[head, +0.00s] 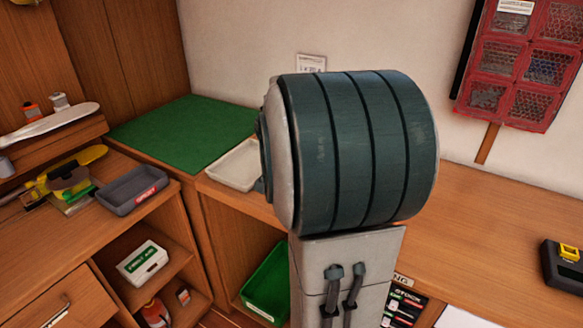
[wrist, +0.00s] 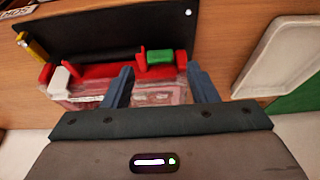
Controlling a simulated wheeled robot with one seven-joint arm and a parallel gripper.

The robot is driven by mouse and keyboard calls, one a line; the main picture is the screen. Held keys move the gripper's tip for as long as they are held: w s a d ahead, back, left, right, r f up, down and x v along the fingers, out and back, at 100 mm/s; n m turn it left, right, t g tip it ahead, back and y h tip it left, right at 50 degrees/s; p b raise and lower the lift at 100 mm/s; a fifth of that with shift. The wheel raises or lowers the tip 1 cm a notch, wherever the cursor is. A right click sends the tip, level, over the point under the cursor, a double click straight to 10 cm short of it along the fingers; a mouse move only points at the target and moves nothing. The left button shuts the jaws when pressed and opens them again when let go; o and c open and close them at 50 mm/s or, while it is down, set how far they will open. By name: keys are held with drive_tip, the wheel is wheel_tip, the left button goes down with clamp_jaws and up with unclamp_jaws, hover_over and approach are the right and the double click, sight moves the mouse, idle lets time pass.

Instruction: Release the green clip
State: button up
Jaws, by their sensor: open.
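In the wrist view, a small green block, which looks like the green clip (wrist: 160,57), sits on a red rail along a clear-and-red case (wrist: 155,94). My gripper (wrist: 160,85) is open, with its two blue-grey fingers apart. The green block shows beyond the fingertips, in the gap between them in the picture. I see no contact, but the depth is hard to judge. In the head view my own arm covers the middle, and neither my gripper nor the green clip can be made out.
A white piece (wrist: 62,78) sits at the rail's left end, near a yellow item (wrist: 32,47). A black panel (wrist: 110,28) lies behind the rail. A pale tray (head: 232,166) stands beside a green mat (head: 185,132).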

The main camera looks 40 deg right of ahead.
drive_tip(key=v, duration=1)
drive_tip(key=shift+r, duration=0.25)
drive_tip(key=shift+a, duration=0.1)
drive_tip(key=s+a+f+n+y, duration=0.1)
drive_tip(key=s+a+f+n, duration=0.1)
drive_tip(key=a, duration=0.4)
drive_tip(key=s+a+f+n+y+p, duration=0.1)
drive_tip(key=s+a+f+n, duration=0.2)
drive_tip(key=s+a+n, duration=0.2)
drive_tip(key=s+a+f+n+t+y, duration=0.1)
drive_tip(key=s+a+f+n+y, duration=0.1)
drive_tip(key=a+n, duration=0.4)
drive_tip(key=s+a+f, duration=0.1)
drive_tip(key=a, duration=0.1)
drive_tip(key=shift+s+a+p, duration=0.35)
drive_tip(key=shift+s+a, duration=0.05)
drive_tip(key=c, duration=0.4)
drive_tip(key=shift+o, duration=0.2)
drive_tip(key=shift+d, duration=0.15)
